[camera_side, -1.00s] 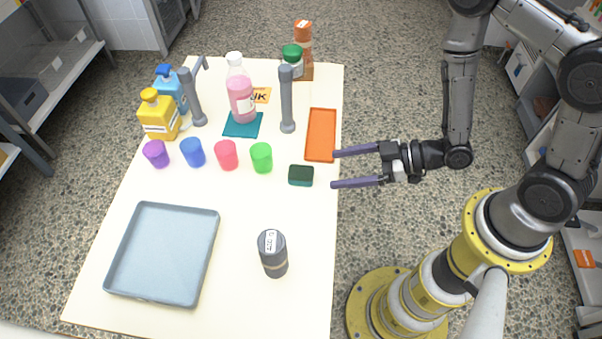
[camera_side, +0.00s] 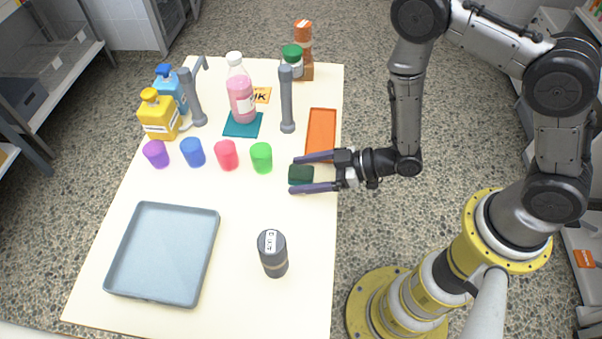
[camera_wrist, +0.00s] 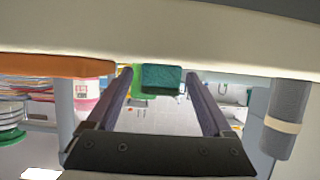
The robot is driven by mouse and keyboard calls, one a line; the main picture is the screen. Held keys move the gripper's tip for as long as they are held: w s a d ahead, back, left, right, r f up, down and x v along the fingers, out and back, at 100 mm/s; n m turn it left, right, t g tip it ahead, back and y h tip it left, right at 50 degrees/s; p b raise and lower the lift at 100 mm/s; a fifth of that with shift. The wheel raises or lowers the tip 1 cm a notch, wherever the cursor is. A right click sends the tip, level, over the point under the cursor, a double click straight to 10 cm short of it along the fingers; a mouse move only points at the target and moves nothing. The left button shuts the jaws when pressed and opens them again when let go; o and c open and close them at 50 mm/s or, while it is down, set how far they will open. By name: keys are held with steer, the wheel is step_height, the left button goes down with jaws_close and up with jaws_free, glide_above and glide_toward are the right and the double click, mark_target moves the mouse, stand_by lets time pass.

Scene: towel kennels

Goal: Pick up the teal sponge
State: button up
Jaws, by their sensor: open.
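The teal sponge (camera_side: 301,174) is a small dark teal block lying on the pale table near its right edge. In the wrist view the sponge (camera_wrist: 161,78) shows upside down between the far ends of the two fingers. My gripper (camera_side: 293,175) is open, its fingers reaching in from the right. One finger lies on the far side of the sponge and one on the near side, with gaps on both sides. In the wrist view my gripper (camera_wrist: 158,75) holds nothing. The exact height of the fingers over the table is hard to tell.
An orange tray (camera_side: 320,150) lies just behind the upper finger. A green cup (camera_side: 261,158) stands left of the sponge, in a row with other cups. A grey tray (camera_side: 212,250) lies front left; the table between is clear.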

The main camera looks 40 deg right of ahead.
jaws_close()
stand_by(0.3)
steer(key=shift+r, duration=0.15)
steer(key=shift+r, duration=0.5)
steer(key=s+d+r, duration=0.6)
steer(key=s+r, duration=0.5)
steer(key=s, duration=0.1)
steer(key=shift+s+d+r, duration=0.15)
steer(key=shift+d+r, duration=0.15)
steer(key=shift+d, duration=0.1)
